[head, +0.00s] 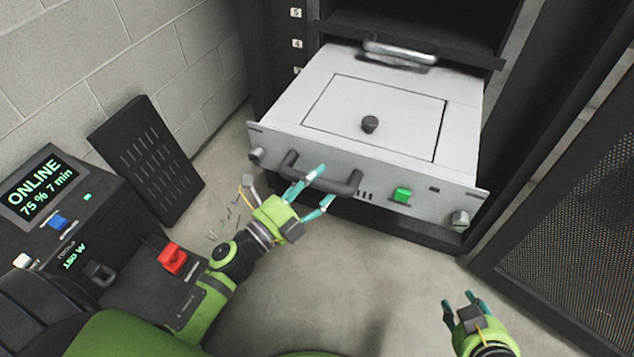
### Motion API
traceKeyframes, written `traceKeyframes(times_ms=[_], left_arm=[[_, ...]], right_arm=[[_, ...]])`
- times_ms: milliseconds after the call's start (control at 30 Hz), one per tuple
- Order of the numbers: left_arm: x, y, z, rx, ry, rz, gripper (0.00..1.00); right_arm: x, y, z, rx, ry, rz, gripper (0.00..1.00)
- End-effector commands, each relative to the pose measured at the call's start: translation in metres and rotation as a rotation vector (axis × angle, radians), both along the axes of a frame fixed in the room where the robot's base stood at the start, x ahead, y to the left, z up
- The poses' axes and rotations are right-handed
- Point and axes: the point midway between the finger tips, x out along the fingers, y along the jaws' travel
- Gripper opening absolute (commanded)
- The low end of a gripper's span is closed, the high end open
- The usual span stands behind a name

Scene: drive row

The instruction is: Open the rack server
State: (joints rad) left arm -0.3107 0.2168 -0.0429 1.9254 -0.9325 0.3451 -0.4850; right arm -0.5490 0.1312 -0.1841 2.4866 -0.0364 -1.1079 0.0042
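The rack server (318,87) is a light grey box slid well out of the dark rack. Its top has an outlined panel (400,105) lying flat, with a dark round knob (370,124). The front face has a dark bar handle (343,187), a green button (402,195) and a round knob at each end. My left gripper (327,184) is at the left part of the handle, its teal fingers spread apart with the bar seeming to lie between them; contact is unclear. My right gripper (460,303) is open and empty, low at the right, away from the server.
A power unit (100,222) reading "ONLINE" stands at left, with a red switch (172,258). A dark slotted panel (147,158) leans behind it. A mesh door (570,210) is open at right. A metal handle (400,50) shows at the server's rear.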

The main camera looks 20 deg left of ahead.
Motion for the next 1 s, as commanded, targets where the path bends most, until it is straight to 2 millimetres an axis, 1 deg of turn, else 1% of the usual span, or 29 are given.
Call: traceKeyframes(times_ms=[267,367,467,700,800,900,1000], left_arm=[[-0.001,-0.001,-0.001,0.002,0.0,-0.003,0.6],[-0.007,0.002,-0.003,0.0,0.002,-0.002,0.6],[-0.02,0.008,-0.006,0.001,0.004,-0.001,0.6],[-0.066,0.03,-0.015,0.001,0.006,0.001,0.6],[-0.083,0.037,-0.017,0.002,0.004,0.0,0.6],[-0.096,0.043,-0.02,0.001,0.004,0.0,0.6],[-0.104,0.047,-0.021,0.001,0.002,-0.001,0.6]], right_arm=[[0.001,0.0,0.001,0.002,-0.004,-0.001,0.4],[0.001,0.0,0.001,0.002,-0.005,0.0,0.4],[0.001,0.0,0.001,0.001,-0.004,0.0,0.4],[0.001,0.0,0.001,0.001,-0.003,0.0,0.4],[0.001,0.0,0.001,0.001,-0.003,0.0,0.4],[0.0,0.0,0.001,0.001,-0.003,0.0,0.4],[0.0,0.0,0.001,0.001,-0.003,0.0,0.4]])
